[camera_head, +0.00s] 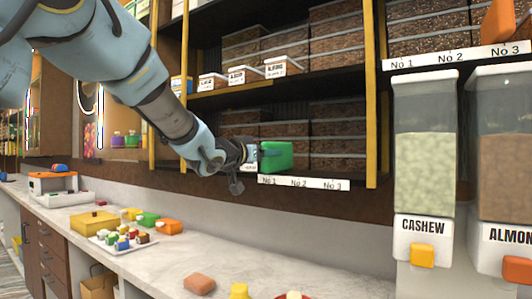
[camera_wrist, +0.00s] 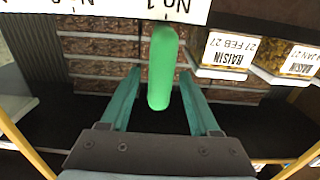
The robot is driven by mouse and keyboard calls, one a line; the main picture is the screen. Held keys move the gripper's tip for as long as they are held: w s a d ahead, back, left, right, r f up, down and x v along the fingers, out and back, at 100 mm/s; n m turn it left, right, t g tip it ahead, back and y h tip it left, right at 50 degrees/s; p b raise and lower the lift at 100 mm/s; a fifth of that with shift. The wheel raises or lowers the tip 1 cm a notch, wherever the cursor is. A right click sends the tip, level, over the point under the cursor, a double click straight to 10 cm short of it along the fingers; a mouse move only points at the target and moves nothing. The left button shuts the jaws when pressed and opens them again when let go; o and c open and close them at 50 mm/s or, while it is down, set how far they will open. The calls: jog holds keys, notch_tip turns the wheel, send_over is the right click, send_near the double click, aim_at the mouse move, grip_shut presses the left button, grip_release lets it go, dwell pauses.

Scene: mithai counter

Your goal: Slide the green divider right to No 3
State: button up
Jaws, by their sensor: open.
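The green divider (camera_head: 278,155) stands on the lower shelf, above the No 1 mark of the white label strip (camera_head: 318,184). No 2 and No 3 lie further right on that strip. My gripper (camera_head: 257,152) is at the divider's left side in the head view, and its fingers are hard to make out there. In the wrist view the divider (camera_wrist: 162,67) stands between the two teal fingers of my gripper (camera_wrist: 160,75), with a visible gap on each side. The fingers are open. The strip (camera_wrist: 110,8) shows upside down with No 1 near the divider.
Stacked brown-filled boxes (camera_head: 337,140) stand behind the divider. Boxes labelled RAISIN (camera_wrist: 228,52) stand beside it in the wrist view. A yellow post (camera_head: 371,95) bounds the shelf at right. The cashew dispenser (camera_head: 424,160) stands beyond it. A counter (camera_head: 150,265) runs below.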

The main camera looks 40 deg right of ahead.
jog(key=shift+c, duration=0.3)
grip_shut()
dwell(1.0)
